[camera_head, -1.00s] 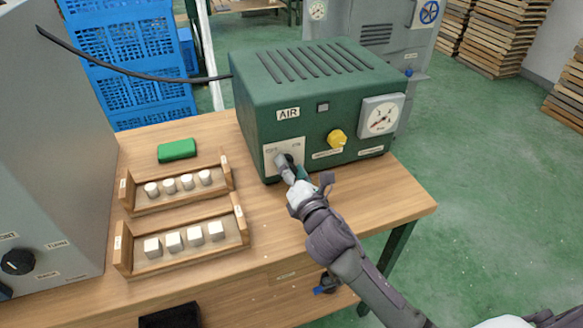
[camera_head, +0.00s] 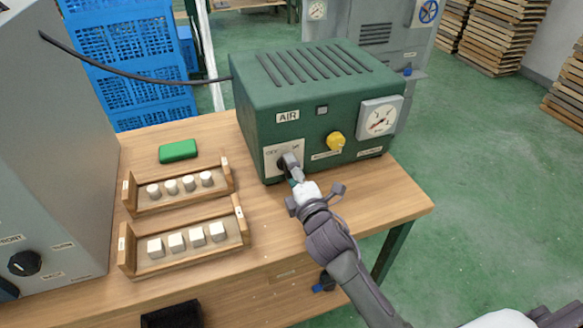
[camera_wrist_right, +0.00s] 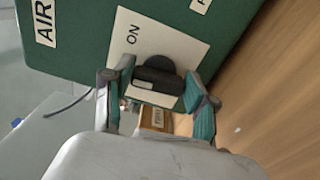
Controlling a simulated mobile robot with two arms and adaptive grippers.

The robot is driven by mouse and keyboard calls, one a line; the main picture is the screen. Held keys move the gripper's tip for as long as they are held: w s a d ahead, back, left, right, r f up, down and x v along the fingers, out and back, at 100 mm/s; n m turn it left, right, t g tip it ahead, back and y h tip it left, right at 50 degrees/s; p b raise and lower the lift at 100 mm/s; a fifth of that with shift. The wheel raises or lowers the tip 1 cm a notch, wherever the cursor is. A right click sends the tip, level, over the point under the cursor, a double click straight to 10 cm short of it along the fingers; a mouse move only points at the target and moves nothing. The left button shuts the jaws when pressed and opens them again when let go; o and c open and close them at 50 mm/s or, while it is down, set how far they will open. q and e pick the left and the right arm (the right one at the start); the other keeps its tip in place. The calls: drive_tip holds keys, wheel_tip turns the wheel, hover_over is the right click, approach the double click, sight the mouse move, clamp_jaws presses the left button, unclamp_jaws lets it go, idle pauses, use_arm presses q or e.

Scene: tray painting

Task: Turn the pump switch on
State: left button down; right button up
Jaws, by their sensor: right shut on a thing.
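The pump switch is a dark rotary knob (camera_wrist_right: 160,76) on a white plate with OFF and ON labels, low on the front of the green AIR box (camera_head: 310,85). In the head view my right gripper (camera_head: 290,164) covers most of the knob. In the right wrist view my right gripper (camera_wrist_right: 153,84) has one finger on each side of the knob's bar and is shut on it. The bar has a white mark at one end, and ON reads on the plate (camera_wrist_right: 172,40) beside it. I cannot tell for sure which label the mark points at. My left gripper is not in view.
A yellow knob (camera_head: 336,141) and a round gauge (camera_head: 380,118) sit right of the switch. Two wooden trays (camera_head: 188,256) (camera_head: 182,205) of white pieces and a green block (camera_head: 178,151) lie to the left. A grey cabinet (camera_head: 55,150) stands at far left.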

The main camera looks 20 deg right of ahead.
drive_tip(key=m+p, duration=0.1)
drive_tip(key=m, duration=0.3)
drive_tip(key=shift+f+m, duration=0.15)
drive_tip(key=shift+m, duration=0.15)
drive_tip(key=m+p, duration=0.2)
drive_tip(key=m, duration=0.3)
drive_tip(key=shift+f, duration=0.2)
drive_tip(key=shift+a+m, duration=0.1)
drive_tip(key=shift+m, duration=0.2)
drive_tip(key=o, duration=1.2)
drive_tip(key=shift+c, duration=0.2)
drive_tip(key=shift+s, duration=0.2)
drive_tip(key=s, duration=1.1)
drive_tip(key=shift+s+d, duration=0.25)
drive_tip(key=shift+s, duration=0.1)
